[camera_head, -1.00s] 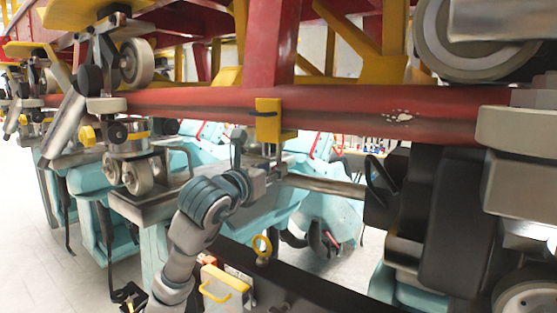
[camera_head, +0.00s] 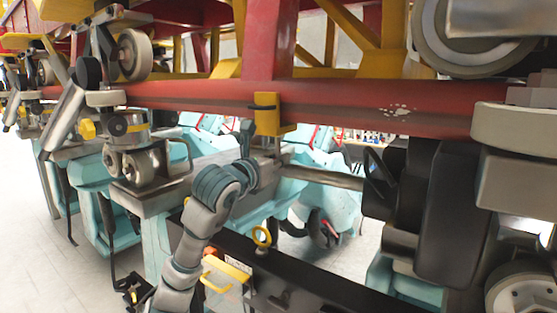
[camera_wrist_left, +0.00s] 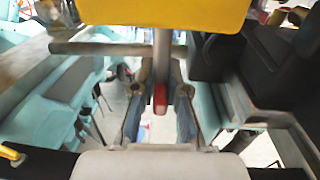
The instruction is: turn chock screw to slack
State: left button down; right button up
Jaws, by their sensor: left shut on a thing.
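The yellow chock (camera_head: 268,114) is clamped on the red rail, and its yellow body also fills the top of the left wrist view (camera_wrist_left: 160,14). A grey screw shaft (camera_wrist_left: 162,52) hangs down below it, with a red-tipped bar (camera_wrist_left: 159,98) at its lower end. My left gripper (camera_head: 262,150) is just under the chock. In the left wrist view its two fingers (camera_wrist_left: 160,92) stand on either side of the red-tipped bar and are shut on it. The grip is partly hidden behind my wrist in the head view. My right gripper is not in view.
The long red rail (camera_head: 340,110) crosses above. Wheel assemblies (camera_head: 132,155) stand at the left, and large wheels and black parts (camera_head: 440,215) at the right. A yellow ring (camera_head: 262,237) and a yellow handle (camera_head: 225,272) are below. Pale blue seats (camera_head: 325,195) hang behind.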

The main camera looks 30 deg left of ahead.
pick_arm(q)
jog(key=shift+r+m+h, duration=0.1)
jog(key=shift+m+h, duration=0.4)
jog(key=shift+h, duration=0.3)
jog(key=c, duration=1.3)
grip_release()
jog(key=shift+o, duration=0.5)
jog(key=shift+a, duration=0.15)
jog(key=s+a, duration=0.1)
jog(key=s, duration=1)
jog(key=shift+s+a+f, duration=0.15)
jog(key=shift+s+f, duration=0.05)
jog(key=shift+s, duration=0.15)
